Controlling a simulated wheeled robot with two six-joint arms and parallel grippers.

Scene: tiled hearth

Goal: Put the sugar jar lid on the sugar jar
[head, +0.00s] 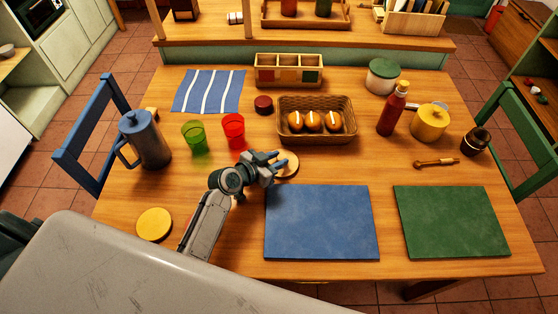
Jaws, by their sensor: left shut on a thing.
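My left gripper (277,161) reaches in from the lower left and is shut on a small round light-wood lid (291,169), partly hidden by the fingers. The lid looks to be at or just above the table, in front of the bread basket; I cannot tell whether it touches the wood. Which vessel is the sugar jar is not clear. A dark brown jar (475,142) stands at the right edge and seems to have no lid. My right gripper is not in view.
Red (233,130) and green cups (195,137) stand left. Blue (321,222) and green mats (451,222) are bare.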

